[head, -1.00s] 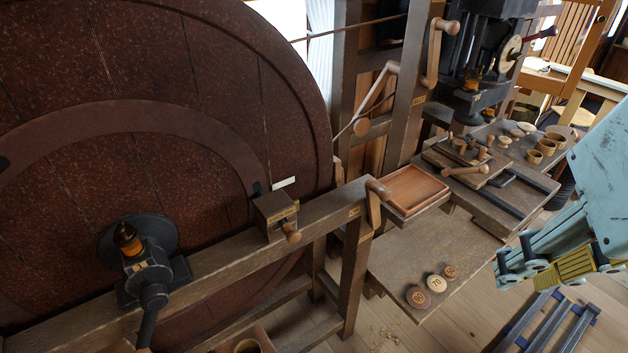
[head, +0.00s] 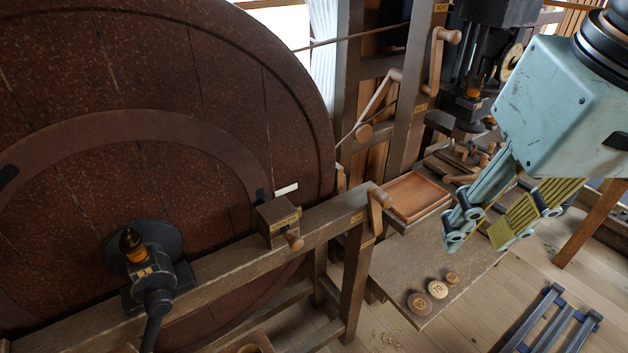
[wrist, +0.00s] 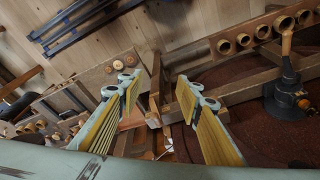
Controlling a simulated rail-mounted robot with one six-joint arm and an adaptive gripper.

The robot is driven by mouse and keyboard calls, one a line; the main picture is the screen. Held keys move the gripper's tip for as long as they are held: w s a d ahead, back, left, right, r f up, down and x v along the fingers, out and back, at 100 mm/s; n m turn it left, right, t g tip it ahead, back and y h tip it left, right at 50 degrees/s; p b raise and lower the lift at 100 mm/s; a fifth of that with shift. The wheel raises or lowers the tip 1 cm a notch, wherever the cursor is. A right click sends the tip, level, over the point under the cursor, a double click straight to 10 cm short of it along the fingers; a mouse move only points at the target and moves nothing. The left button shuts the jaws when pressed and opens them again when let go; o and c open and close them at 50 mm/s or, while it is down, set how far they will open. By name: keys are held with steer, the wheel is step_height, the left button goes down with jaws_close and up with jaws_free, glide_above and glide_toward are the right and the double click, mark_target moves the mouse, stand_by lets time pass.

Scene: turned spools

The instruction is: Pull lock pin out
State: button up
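The lock pin appears to be the round-ended wooden knob (head: 293,241) sticking out of a brown block (head: 277,220) with a small label, on the beam in front of the large wheel. Its label is too small to read. My gripper (head: 478,240) is open and empty, in the air to the right of the block and well apart from it. In the wrist view my gripper (wrist: 160,97) shows its two yellow-padded fingers spread. Wooden frame parts lie behind the gap. I cannot make out the pin clearly there.
The large dark red wheel (head: 215,80) fills the left. A wooden crank handle (head: 377,194) and an orange-brown tray (head: 416,197) stand right of the block. Several round numbered weights (head: 438,289) lie on the lower shelf (head: 395,262). A black spindle (head: 150,270) stands at left.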

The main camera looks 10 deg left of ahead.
steer(key=w+a+f+n+g+y+p, duration=0.1)
steer(key=w+a+f+n+g+p, duration=0.15)
steer(key=w+a, duration=0.9)
steer(key=n+g+p, duration=0.2)
steer(key=n, duration=0.2)
glide_above(297, 238)
steer(key=w+d, duration=0.2)
steer(key=d, duration=0.1)
steer(key=w+d+x, duration=0.1)
steer(key=x, duration=0.6)
steer(key=shift+w+f, duration=0.25)
steer(key=shift+w, duration=0.05)
steer(key=shift+f, duration=0.1)
steer(key=shift+a+b+x, duration=0.15)
steer(key=shift+b+x, duration=0.15)
steer(key=shift+x, duration=3.1)
steer(key=shift+a+b+x, duration=0.2)
steer(key=shift+b+x, duration=0.1)
steer(key=shift+x, duration=3.1)
steer(key=shift+s, duration=0.1)
